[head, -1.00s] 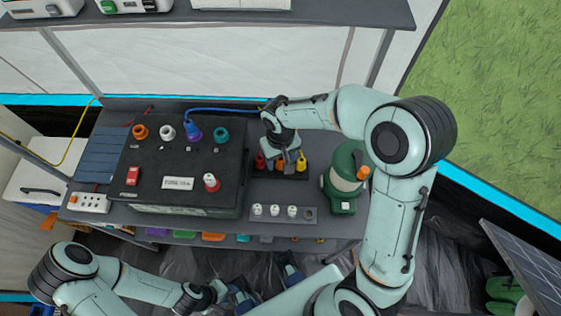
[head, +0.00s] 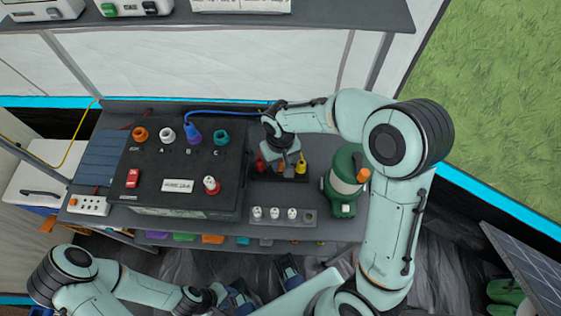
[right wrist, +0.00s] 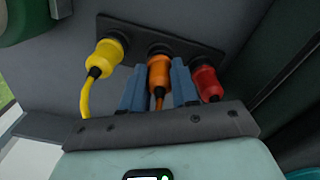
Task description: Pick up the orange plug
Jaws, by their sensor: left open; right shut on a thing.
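The orange plug (right wrist: 159,73) stands in the middle socket of a dark plug holder (right wrist: 185,47), between a yellow plug (right wrist: 104,58) and a red plug (right wrist: 206,82). My right gripper (right wrist: 160,83) is shut on the orange plug, one blue finger on each side of it. In the head view my right gripper (head: 284,160) covers the orange plug, with the red plug (head: 260,163) to its left and the yellow plug (head: 302,163) to its right. My left gripper (head: 262,287) is open and empty, low in the picture in front of the shelf.
A black power box (head: 180,165) with coloured sockets stands left of the holder; a blue cable (head: 225,110) runs from one. A green lantern (head: 343,185) stands close on the right. A grey strip (head: 270,224) with several white pieces lies in front. Another shelf (head: 300,17) hangs behind.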

